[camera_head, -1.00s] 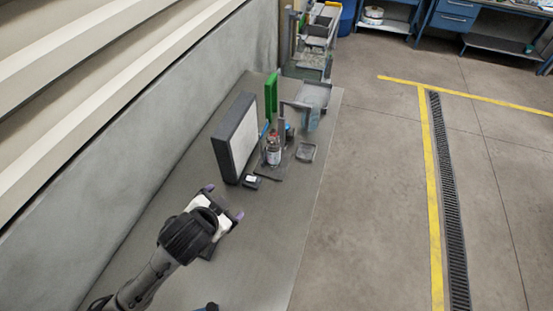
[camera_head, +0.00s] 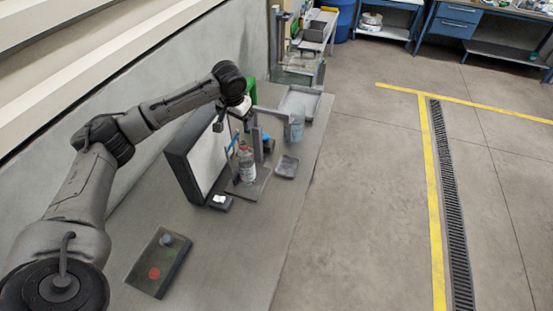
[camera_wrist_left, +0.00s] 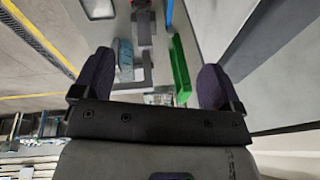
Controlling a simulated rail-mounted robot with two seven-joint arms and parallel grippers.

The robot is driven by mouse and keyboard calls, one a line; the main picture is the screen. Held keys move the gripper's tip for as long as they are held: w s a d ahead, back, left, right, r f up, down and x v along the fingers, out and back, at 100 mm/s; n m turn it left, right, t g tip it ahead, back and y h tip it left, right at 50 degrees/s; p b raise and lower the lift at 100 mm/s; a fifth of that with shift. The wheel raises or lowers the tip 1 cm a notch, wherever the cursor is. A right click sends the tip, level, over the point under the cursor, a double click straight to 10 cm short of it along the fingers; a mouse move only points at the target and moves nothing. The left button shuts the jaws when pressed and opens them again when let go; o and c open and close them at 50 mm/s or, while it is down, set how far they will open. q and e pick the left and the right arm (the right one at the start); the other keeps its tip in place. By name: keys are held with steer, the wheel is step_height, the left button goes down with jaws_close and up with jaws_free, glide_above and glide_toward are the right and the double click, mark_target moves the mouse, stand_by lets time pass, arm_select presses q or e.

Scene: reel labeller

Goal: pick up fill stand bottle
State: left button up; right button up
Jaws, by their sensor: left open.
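The bottle (camera_head: 248,168) is clear with a red cap and a label. It stands upright on the base of the grey fill stand (camera_head: 258,138), beside its post. My left gripper (camera_head: 243,116) is beyond and above the bottle, near the top of the stand and the green panel, partly hidden by its own arm. In the left wrist view the two dark purple fingers (camera_wrist_left: 152,84) are wide apart with nothing held between them. The green panel (camera_wrist_left: 180,68) and a bluish container (camera_wrist_left: 125,55) show past them. I cannot make out the bottle there. My right gripper is not in view.
A dark-framed white panel (camera_head: 190,160) stands left of the bottle. A small black device (camera_head: 220,203) and a grey tray (camera_head: 286,167) lie near the stand. A button box (camera_head: 158,262) lies in front. The table's front right (camera_head: 240,260) is clear.

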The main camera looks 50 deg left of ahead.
mark_target(243, 143)
arm_select(q)
steer(key=shift+w+d+f+n+h, duration=0.2)
steer(key=shift+f+n, duration=0.5)
steer(key=shift+f, duration=1.7)
steer(key=shift+w+f+n+h, duration=0.2)
steer(key=shift+f+n, duration=0.5)
steer(key=shift+f, duration=1.65)
steer(key=shift+w+d+f+n+h, duration=0.1)
steer(key=shift+f+n+h, duration=0.4)
steer(key=shift+f, duration=1.9)
